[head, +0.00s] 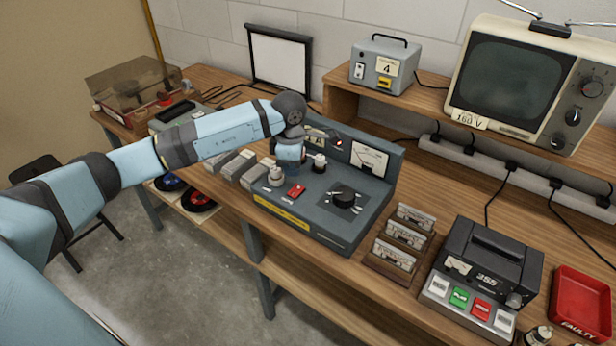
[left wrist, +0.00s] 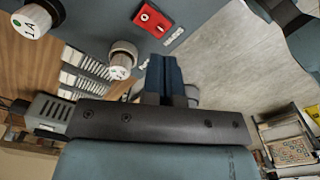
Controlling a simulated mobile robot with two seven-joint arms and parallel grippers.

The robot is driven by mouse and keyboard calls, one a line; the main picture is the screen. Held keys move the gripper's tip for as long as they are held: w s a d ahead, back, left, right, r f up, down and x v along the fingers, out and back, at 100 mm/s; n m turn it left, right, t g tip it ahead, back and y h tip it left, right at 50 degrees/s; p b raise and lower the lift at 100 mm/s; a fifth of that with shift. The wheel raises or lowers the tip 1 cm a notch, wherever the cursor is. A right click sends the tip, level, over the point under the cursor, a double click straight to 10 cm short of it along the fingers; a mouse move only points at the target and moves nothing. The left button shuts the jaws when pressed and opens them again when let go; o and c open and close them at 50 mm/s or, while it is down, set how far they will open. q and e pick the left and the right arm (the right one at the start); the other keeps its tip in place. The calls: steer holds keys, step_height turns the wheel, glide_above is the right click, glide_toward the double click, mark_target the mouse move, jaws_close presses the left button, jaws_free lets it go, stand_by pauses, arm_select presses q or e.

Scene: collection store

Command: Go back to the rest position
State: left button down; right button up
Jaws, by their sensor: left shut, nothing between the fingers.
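My left arm reaches in from the left in the head view, over the wooden bench. My left gripper (head: 286,168) points down at the grey tester panel (head: 300,210), by its knobs and red switch. The link above it partly hides the panel's back left. In the left wrist view the dark blue fingers (left wrist: 166,72) are together with nothing between them. A red switch (left wrist: 152,18) and a white knob (left wrist: 123,58) lie just beyond them on the panel; I cannot tell whether the fingers touch it. My right gripper is in neither view.
Cassettes in a wooden rack (head: 398,244), a black cassette deck (head: 486,262) and a red tray (head: 582,302) stand to the right. A monitor (head: 520,85) stands on the raised shelf. A turntable (head: 130,90) is at the far left. Open floor (head: 185,285) lies in front.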

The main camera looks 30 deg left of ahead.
arm_select(q)
steer(key=d+f+h, duration=0.1)
steer(key=d, duration=0.1)
steer(key=s+d+h, duration=0.1)
steer(key=d, duration=0.1)
steer(key=s+d+f, duration=0.1)
steer(key=d, duration=0.1)
steer(key=shift+s+f+h+p, duration=0.1)
steer(key=shift+f+h+p, duration=0.2)
steer(key=shift+h, duration=0.1)
steer(key=s+d+r+n+t+h+p, duration=0.2)
steer(key=s+d+n+t+h, duration=0.25)
steer(key=d+n+h, duration=0.45)
steer(key=s+d+r+n+t+h+p, duration=0.1)
steer(key=s+d+r+n+t+h, duration=0.15)
steer(key=s+d+n+h, duration=0.65)
steer(key=s+a+f+n+t+y+p, duration=0.1)
steer(key=s+f+n+y, duration=0.4)
steer(key=n, duration=0.9)
steer(key=s+a+f+n+t+y+p, duration=0.2)
steer(key=s+a+f+n+y, duration=0.4)
steer(key=f+n+y, duration=0.6)
steer(key=shift+s+n+t+y, duration=0.2)
steer(key=shift+n+t+y, duration=0.2)
steer(key=shift+n, duration=0.5)
